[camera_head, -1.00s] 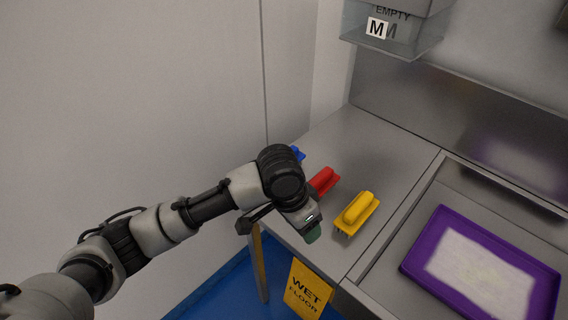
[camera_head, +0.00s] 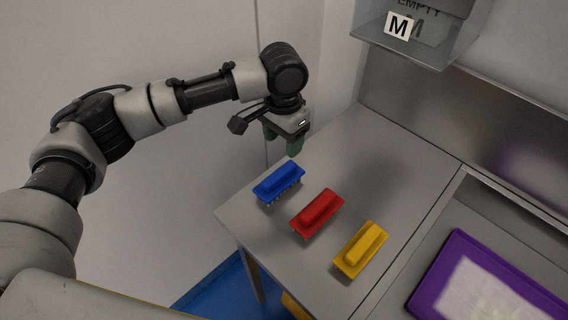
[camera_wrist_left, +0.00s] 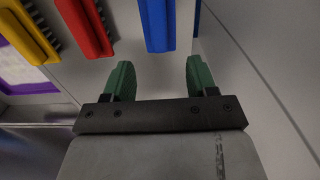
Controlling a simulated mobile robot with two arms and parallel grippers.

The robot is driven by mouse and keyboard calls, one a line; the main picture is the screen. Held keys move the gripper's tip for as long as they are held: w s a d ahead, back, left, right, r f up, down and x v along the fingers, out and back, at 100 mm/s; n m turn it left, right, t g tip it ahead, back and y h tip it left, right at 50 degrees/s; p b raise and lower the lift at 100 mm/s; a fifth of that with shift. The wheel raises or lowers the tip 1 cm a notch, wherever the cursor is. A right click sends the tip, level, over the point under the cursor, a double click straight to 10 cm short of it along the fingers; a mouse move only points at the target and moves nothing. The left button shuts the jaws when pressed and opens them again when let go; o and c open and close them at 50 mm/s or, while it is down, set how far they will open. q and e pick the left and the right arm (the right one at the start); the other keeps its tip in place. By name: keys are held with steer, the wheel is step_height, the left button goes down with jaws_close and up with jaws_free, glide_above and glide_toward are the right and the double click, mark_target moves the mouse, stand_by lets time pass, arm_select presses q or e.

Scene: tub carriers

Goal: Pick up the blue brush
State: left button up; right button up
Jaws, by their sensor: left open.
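The blue brush (camera_head: 279,179) lies bristles down on the steel table, the farthest left of three brushes in the head view. My left gripper (camera_head: 283,142) is above the table's back left part, beyond the blue brush and apart from it, fingers pointing down. Its green fingers are open and empty. In the left wrist view the blue brush (camera_wrist_left: 157,24) is at the top, ahead of the gap between the fingertips (camera_wrist_left: 160,70) and partly cut off by the frame edge. My right gripper is not in view.
A red brush (camera_head: 317,212) lies next to the blue one, and a yellow brush (camera_head: 360,249) beyond it. A purple tray (camera_head: 437,270) is at the right. A clear bin (camera_head: 420,45) marked M hangs above the back. The wall is close behind the left gripper.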

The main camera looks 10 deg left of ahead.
arm_select(q)
glide_above(279, 172)
steer(key=f, duration=0.4)
steer(key=shift+w+d+f+p, duration=0.1)
steer(key=shift+d+p, duration=0.2)
steer(key=shift+f, duration=0.3)
steer(key=shift+w+f, duration=0.1)
steer(key=shift+f, duration=0.3)
steer(key=f, duration=0.1)
steer(key=f+p, duration=0.1)
steer(key=f, duration=0.1)
steer(key=shift+s+a+f, duration=0.25)
steer(key=shift+a+f, duration=0.05)
steer(key=shift+f, duration=0.45)
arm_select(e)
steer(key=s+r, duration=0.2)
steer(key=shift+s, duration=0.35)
arm_select(q)
steer(key=shift+c, duration=1)
steer(key=c, duration=0.9)
steer(key=shift+o, duration=0.2)
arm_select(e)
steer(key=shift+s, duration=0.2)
